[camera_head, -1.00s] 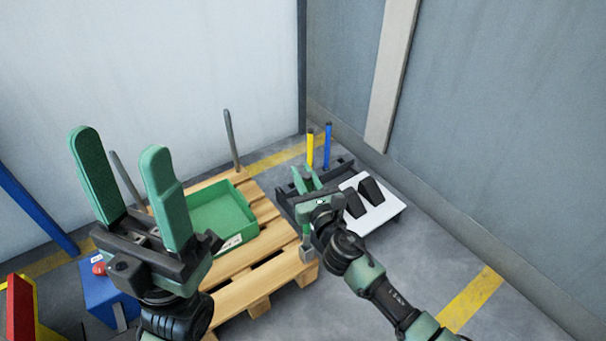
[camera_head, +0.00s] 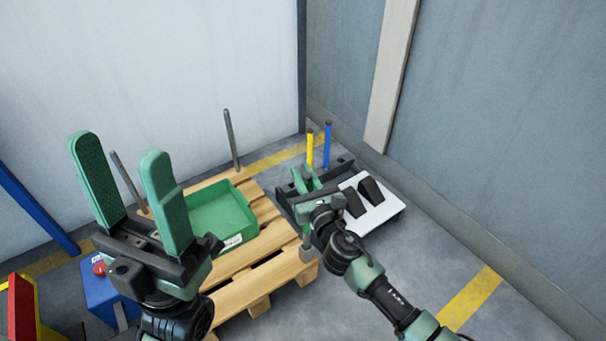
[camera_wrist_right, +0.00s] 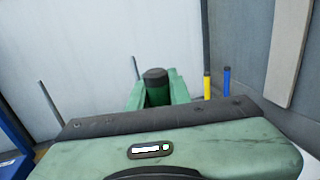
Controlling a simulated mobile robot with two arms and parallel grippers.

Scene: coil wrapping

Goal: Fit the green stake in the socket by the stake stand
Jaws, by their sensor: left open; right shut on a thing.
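My right gripper (camera_head: 307,181) is shut on the green stake, whose dark-capped top (camera_wrist_right: 156,75) shows between the fingers in the right wrist view. The stake looks upright. Below the gripper a short green length (camera_head: 306,231) shows just above a grey socket (camera_head: 308,253) at the pallet's near right corner. I cannot tell whether the stake's foot is inside it. The dark stake stand (camera_head: 342,164) is behind, with a yellow stake (camera_head: 310,148) and a blue stake (camera_head: 327,146) upright. My left gripper (camera_head: 125,167) is open and empty, raised at left.
The wooden pallet (camera_head: 262,282) carries a green tray (camera_head: 222,212). Grey stakes (camera_head: 231,140) stand at its far side. A white board (camera_head: 385,211) with two black wedges lies right of my right gripper. A blue box (camera_head: 103,290) with a red button stands at left.

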